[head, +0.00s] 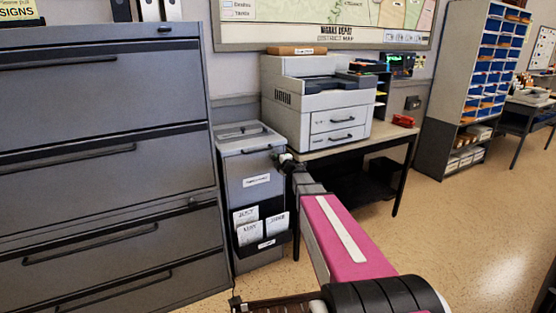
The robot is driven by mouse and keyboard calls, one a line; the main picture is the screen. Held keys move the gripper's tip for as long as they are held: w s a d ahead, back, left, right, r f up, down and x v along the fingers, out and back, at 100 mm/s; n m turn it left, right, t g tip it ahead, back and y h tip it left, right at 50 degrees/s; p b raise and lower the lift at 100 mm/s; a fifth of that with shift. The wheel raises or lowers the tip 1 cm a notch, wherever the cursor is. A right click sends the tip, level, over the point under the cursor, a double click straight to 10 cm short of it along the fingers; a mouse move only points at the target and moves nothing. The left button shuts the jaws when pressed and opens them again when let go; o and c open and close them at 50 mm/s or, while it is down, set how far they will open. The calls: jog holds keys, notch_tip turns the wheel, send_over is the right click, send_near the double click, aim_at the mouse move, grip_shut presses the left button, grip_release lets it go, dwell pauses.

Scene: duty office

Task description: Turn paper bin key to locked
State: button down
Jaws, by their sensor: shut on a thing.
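The paper bin (237,196) is a tall grey box with a slotted lid, a white label and a dark front pocket holding papers. It stands between the filing cabinet and the printer table. My arm reaches forward from the lower right, and my gripper (279,158) is at the upper right of the bin's front. The gripper is small in this view and is shut on the key there. The key and its lock are hidden by the gripper, so the key's angle cannot be told. The bin's lid looks closed.
A large grey filing cabinet (105,170) stands close on the left of the bin. A printer (316,105) sits on a table (395,147) to the right, with a red stapler-like object (403,121) on it. Open floor (440,220) lies to the right.

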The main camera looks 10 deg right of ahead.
dwell(0.4)
jog(key=c, duration=1.2)
grip_release()
jog(key=v, duration=1)
jog(key=shift+s+d, duration=0.15)
jog(key=shift+s, duration=0.25)
